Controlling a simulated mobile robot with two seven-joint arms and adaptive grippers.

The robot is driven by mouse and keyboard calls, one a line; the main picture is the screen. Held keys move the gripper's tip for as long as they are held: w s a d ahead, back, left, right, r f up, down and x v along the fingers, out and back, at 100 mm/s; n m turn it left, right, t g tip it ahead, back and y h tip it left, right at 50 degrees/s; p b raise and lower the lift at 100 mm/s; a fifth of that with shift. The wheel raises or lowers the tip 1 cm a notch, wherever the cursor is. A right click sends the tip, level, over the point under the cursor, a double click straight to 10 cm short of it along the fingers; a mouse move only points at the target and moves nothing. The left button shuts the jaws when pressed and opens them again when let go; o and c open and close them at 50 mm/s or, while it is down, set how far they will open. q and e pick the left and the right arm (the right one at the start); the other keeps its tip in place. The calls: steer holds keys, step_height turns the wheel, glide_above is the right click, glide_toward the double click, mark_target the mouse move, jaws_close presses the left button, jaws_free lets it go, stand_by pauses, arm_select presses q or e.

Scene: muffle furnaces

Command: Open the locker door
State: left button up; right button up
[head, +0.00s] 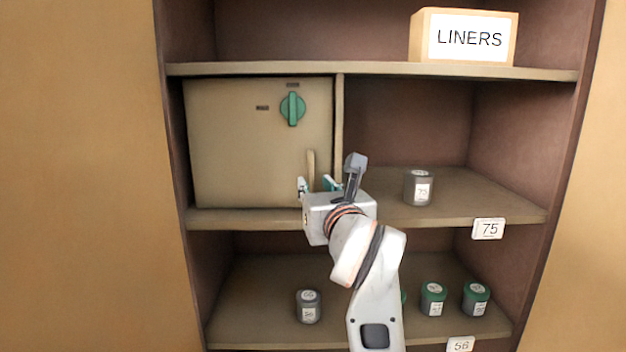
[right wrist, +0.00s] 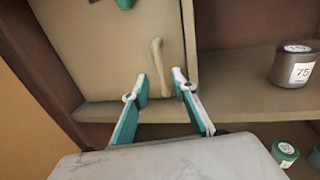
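The locker door (head: 240,150) is a tan panel filling the left bay of the middle shelf, and it looks shut. A green knob (head: 292,108) sits near its top right, with its bar upright. A pale vertical handle (head: 311,171) is low on the door's right side; it also shows in the right wrist view (right wrist: 160,66). My right gripper (head: 318,184) is in front of the door's lower right. In the right wrist view its fingers (right wrist: 158,84) are spread, with the handle beyond and between their tips, and nothing is held. My left gripper is out of view.
A grey jar (head: 418,187) stands in the open bay to the right. A LINERS box (head: 464,36) is on the top shelf. Several jars (head: 433,299) stand on the lower shelf. A divider (head: 339,120) borders the door's right edge.

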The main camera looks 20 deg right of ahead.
mark_target(310, 179)
steer(key=shift+w+d, duration=0.2)
steer(key=shift+w, duration=1.55)
jaws_close()
steer(key=shift+a, duration=0.1)
